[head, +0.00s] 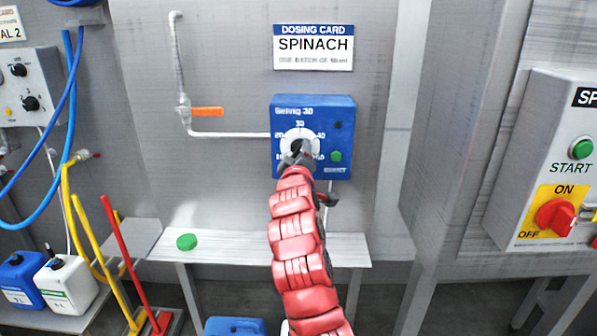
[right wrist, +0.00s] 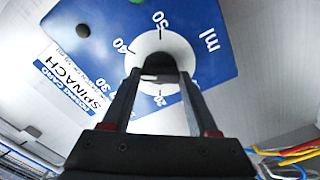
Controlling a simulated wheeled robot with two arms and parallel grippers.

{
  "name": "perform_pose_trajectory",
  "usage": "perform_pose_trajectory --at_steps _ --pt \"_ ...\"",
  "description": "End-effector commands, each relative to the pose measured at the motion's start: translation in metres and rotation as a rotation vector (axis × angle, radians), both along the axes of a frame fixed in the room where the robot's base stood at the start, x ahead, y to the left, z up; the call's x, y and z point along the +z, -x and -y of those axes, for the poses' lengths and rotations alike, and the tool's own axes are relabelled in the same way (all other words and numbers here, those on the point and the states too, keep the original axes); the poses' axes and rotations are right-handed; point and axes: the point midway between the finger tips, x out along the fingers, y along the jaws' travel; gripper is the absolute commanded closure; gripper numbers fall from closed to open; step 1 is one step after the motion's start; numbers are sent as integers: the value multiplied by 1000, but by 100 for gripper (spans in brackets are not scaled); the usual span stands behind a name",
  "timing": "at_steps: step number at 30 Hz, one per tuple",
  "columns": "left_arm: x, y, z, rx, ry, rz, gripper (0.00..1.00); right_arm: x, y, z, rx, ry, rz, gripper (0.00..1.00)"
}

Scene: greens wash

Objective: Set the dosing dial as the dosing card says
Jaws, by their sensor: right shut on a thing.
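The blue dosing box (head: 345,108) hangs on the grey wall. Its white dial (head: 310,136) has a scale in ml; 20, 40 and 50 show in the right wrist view around the dial (right wrist: 140,62). The line on top of the box seems to read "Setting 30". The dosing card (head: 313,47) above says SPINACH; its small lower line is too blurred to read surely. My right gripper (head: 297,157) is shut on the black dial knob (right wrist: 160,66), with a finger on each side. My left gripper is not in view.
A green button (head: 336,156) sits right of the dial. A pipe with an orange valve handle (head: 207,112) runs to the box. Below is a shelf (head: 225,246) with a green cap (head: 187,242). A START panel (head: 545,160) stands right, hoses and canisters left.

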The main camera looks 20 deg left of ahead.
Motion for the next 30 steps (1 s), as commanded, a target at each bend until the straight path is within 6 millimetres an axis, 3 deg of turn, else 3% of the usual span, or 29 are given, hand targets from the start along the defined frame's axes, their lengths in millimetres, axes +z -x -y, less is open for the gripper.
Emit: perform_pose_trajectory --at_steps 1,12,30 --pt "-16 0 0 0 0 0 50 -8 0 1 -1 -40 -11 96" --pt "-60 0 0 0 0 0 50 -7 -1 1 -2 -376 -111 96" --pt "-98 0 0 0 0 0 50 -5 -1 1 -2 -922 -269 96"
